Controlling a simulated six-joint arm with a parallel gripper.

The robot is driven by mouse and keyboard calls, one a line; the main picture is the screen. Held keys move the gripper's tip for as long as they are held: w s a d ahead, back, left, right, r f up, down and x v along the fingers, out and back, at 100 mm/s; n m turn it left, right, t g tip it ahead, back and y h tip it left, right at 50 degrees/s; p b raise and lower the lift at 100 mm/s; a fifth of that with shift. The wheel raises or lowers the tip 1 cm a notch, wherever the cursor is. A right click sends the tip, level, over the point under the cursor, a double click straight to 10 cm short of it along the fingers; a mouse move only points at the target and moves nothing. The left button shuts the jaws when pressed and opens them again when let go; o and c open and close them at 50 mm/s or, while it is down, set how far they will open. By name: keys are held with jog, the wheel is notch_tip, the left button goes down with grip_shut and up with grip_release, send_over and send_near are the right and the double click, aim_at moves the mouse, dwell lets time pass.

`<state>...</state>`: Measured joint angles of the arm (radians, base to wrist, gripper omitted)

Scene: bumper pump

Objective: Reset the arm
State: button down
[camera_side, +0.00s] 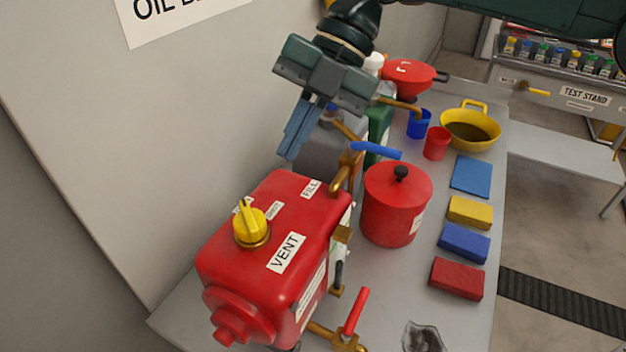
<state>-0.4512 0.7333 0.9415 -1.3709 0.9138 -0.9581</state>
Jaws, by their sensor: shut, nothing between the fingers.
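My gripper (297,131) hangs from the top of the picture with its fingers pointing down and left. The fingers are together with nothing between them. It is in the air above and behind the red tank (225,269), which has a yellow knob (251,226) and labels reading VENT and FILL. I see no contact between my fingers and the tank. The gripper hides part of the grey housing (330,155) behind it.
A red lidded pot (396,215), blue valve handle (376,151) and red valve handle (356,312) stand near the tank. Blue cup (419,123), red cup (436,143), yellow pan (470,128), red funnel (408,75) and several coloured blocks (465,243) line the bench. A wall (150,130) rises left.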

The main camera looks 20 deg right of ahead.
jog(key=shift+d, duration=0.1)
jog(key=s+d+r+m+t, duration=0.1)
jog(key=d+r+m+t, duration=0.15)
jog(key=d+m, duration=0.3)
jog(key=s+d+r+m+t+h, duration=0.1)
jog(key=s+d+r+m, duration=0.1)
jog(key=d+r+m, duration=0.4)
jog(key=s+d+r+m+t, duration=0.1)
jog(key=d+m+t, duration=0.1)
jog(key=d+m, duration=0.35)
jog(key=s+d+f+m+t+h, duration=0.1)
jog(key=s+d+f+m+h, duration=0.1)
jog(key=s+d, duration=0.4)
jog(key=s+d+f+m+t+h, duration=0.1)
jog(key=s+d+f+m+h, duration=0.1)
jog(key=s+d+f+m, duration=0.3)
jog(key=s+d+f+m+t+h, duration=0.1)
jog(key=s+d+f+m, duration=0.2)
jog(key=s+d+m, duration=0.4)
jog(key=s+d, duration=0.1)
jog(key=d, duration=0.3)
jog(key=shift+d+f+h, duration=0.25)
jog(key=shift+d+h, duration=0.05)
jog(key=shift+h, duration=0.1)
jog(key=shift+w, duration=0.1)
